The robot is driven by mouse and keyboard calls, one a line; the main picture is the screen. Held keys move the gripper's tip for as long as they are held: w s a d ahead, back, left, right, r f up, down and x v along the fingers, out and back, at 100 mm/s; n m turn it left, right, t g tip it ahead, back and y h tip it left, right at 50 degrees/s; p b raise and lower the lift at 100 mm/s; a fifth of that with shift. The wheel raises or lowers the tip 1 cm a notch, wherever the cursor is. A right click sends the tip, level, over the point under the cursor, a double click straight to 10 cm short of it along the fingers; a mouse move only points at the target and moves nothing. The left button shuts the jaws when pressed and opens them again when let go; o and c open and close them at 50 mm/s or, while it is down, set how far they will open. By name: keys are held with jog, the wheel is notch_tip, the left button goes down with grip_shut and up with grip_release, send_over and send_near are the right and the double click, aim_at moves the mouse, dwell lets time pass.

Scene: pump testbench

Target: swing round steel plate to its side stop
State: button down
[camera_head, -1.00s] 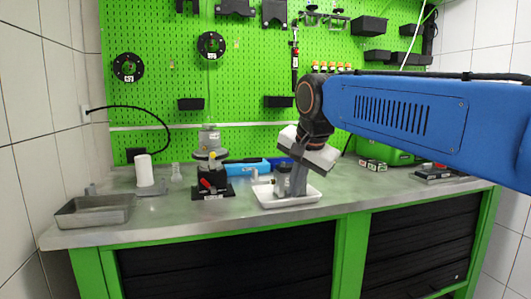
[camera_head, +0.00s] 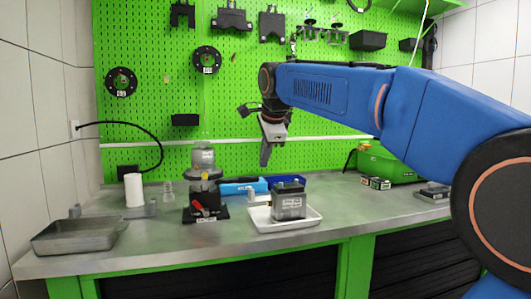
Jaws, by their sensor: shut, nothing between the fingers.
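A round steel plate (camera_head: 203,174) sits flat on top of a black fixture (camera_head: 206,196) left of the bench's middle. A grey, partly see-through cylinder (camera_head: 203,156) stands on or just behind the plate; I cannot tell which. The fixture has a red-tipped part at its front. A side stop cannot be made out at this size. My gripper (camera_head: 265,161) points down in the air, to the right of the plate and higher than it. Its fingers are shut and empty, apart from everything on the bench.
A white tray (camera_head: 262,224) holding a dark grey labelled box (camera_head: 289,201) stands right of the fixture. A blue bin (camera_head: 243,187) lies behind. A metal pan (camera_head: 78,236) and white cylinder (camera_head: 134,190) are at left.

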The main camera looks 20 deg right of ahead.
aim_at(257, 180)
jog(key=shift+w+r+x, duration=0.2)
jog(key=shift+w+x, duration=0.1)
jog(key=shift+x, duration=1.15)
jog(key=shift+w+r+x, duration=0.2)
jog(key=shift+w+x, duration=0.1)
jog(key=shift+x, duration=1.15)
jog(key=shift+w+r+x, duration=0.2)
jog(key=shift+w+x, duration=0.1)
jog(key=shift+x, duration=1.15)
jog(key=shift+w, duration=0.1)
